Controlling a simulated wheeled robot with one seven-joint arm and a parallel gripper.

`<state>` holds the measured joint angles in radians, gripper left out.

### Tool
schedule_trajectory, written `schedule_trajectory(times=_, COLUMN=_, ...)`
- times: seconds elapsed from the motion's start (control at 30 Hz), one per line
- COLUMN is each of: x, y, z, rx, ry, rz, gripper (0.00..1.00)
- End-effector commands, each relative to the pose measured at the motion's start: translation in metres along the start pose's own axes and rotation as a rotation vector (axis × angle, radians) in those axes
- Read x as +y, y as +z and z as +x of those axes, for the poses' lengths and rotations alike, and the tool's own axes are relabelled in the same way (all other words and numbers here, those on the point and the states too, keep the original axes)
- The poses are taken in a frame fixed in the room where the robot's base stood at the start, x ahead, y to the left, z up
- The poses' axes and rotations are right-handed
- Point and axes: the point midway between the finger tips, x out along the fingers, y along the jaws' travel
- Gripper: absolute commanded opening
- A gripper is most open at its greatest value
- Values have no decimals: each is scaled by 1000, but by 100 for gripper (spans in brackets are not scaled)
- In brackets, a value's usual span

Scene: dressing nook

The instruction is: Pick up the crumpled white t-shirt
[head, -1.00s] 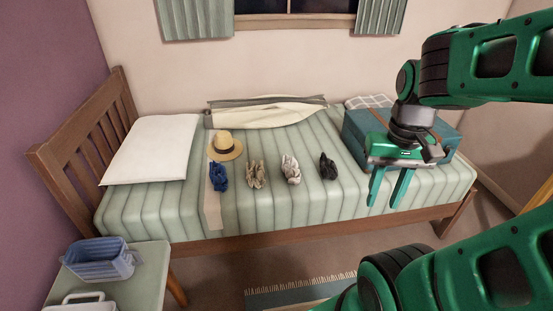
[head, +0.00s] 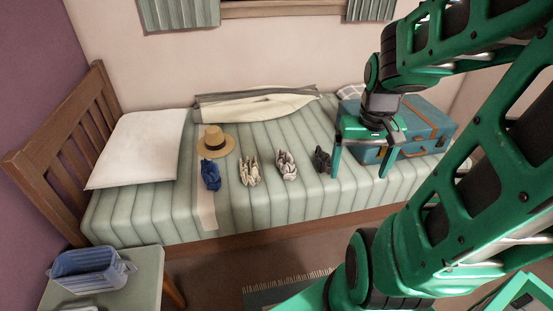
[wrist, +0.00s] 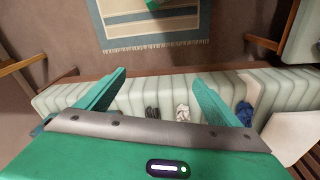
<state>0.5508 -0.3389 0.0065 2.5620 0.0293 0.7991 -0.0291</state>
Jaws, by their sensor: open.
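The crumpled white t-shirt (head: 287,166) lies in a small heap on the striped bed, between a beige crumpled cloth (head: 250,171) and a black one (head: 322,160). It also shows in the wrist view (wrist: 183,113), between my fingers and beyond them. My gripper (head: 360,172) is open and empty, fingers pointing down, to the right of the t-shirt in the head view. Its left finger is close beside the black cloth; I cannot tell whether they touch. In the wrist view my gripper (wrist: 159,78) hides part of the bed.
A blue crumpled cloth (head: 210,175) and a straw hat (head: 214,141) lie left of the beige cloth. A teal suitcase (head: 425,126) stands behind my gripper. A pillow (head: 140,148) is at the bed's left. A blue basket (head: 88,274) stands on the side table (head: 145,285).

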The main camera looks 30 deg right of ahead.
Motion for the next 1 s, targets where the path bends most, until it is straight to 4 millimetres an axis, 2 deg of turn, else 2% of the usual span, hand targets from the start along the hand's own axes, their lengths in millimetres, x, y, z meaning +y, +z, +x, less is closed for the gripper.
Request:
schedule_trajectory(times=0.1, x=-8, y=-48, z=25, rx=85, ry=25, rz=-28, gripper=86)
schedule_trajectory(times=0.2, x=-15, y=-88, z=47, rx=165, ry=42, rz=-49, gripper=86)
schedule_trajectory(times=0.5, x=-48, y=-191, z=117, rx=405, ry=50, rz=-129, gripper=86)
schedule_trajectory(times=0.7, x=-77, y=-240, z=168, rx=559, ry=23, rz=-179, gripper=86)
schedule_trajectory(times=0.9, x=-106, y=-272, z=218, rx=710, ry=-22, rz=-213, gripper=86)
schedule_trajectory(times=1.0, x=-119, y=-280, z=242, rx=783, ry=-48, rz=-224, gripper=86)
